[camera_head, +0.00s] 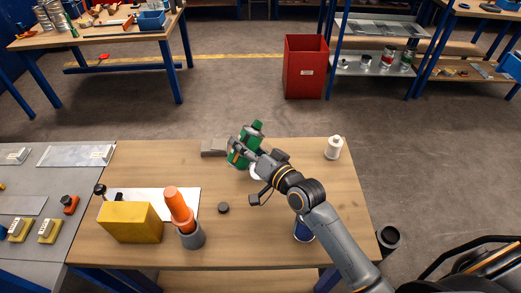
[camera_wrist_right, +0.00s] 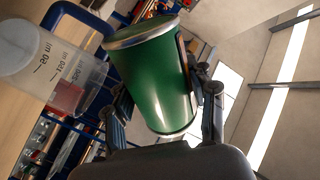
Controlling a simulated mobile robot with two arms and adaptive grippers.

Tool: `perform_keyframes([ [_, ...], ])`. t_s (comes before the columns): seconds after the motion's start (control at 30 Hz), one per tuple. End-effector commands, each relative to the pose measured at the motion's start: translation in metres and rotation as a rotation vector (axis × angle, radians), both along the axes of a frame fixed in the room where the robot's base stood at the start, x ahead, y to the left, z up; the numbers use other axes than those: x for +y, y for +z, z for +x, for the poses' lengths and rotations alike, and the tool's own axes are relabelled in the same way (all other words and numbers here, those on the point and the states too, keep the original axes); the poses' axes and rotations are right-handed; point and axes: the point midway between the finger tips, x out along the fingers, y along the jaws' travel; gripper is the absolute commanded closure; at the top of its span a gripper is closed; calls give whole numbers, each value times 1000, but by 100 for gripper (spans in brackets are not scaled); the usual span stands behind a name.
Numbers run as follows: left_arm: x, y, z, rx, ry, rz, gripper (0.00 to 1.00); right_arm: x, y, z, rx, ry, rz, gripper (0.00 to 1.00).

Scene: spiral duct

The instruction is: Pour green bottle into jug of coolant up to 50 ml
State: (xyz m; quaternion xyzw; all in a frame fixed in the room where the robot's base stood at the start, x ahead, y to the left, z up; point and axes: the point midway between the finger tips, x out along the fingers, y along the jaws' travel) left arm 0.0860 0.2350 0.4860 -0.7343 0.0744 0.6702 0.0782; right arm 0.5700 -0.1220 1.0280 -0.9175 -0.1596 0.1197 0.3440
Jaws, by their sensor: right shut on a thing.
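The green bottle (camera_head: 243,152) is in my right gripper (camera_head: 239,153), above the back middle of the wooden table. It looks tilted in the head view, and the gripper partly hides it. In the right wrist view, the bottle (camera_wrist_right: 156,75) fills the middle between the fingers of the right gripper (camera_wrist_right: 163,110). The jug (camera_head: 256,172) is mostly hidden behind the gripper in the head view. In the wrist view the clear jug (camera_wrist_right: 75,72) with ml marks is at the left beside the bottle. I cannot tell the liquid level. My left gripper is not in view.
On the wooden table (camera_head: 260,255) are a white bottle (camera_head: 333,148), a grey block (camera_head: 213,147), a dark cap (camera_head: 223,208), a blue can (camera_head: 303,231), a yellow box (camera_head: 130,223) and an orange item (camera_head: 180,208) in a grey holder (camera_head: 191,238). A red bin (camera_head: 305,67) stands beyond.

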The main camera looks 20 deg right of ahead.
Motion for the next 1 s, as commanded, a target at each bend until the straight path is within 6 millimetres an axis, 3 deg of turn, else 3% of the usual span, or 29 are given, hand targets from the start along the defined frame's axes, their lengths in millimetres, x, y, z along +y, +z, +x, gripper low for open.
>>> perform_keyframes([
  [1.0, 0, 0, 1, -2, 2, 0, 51, 1, 1, 0, 27, -1, 55, 86],
])
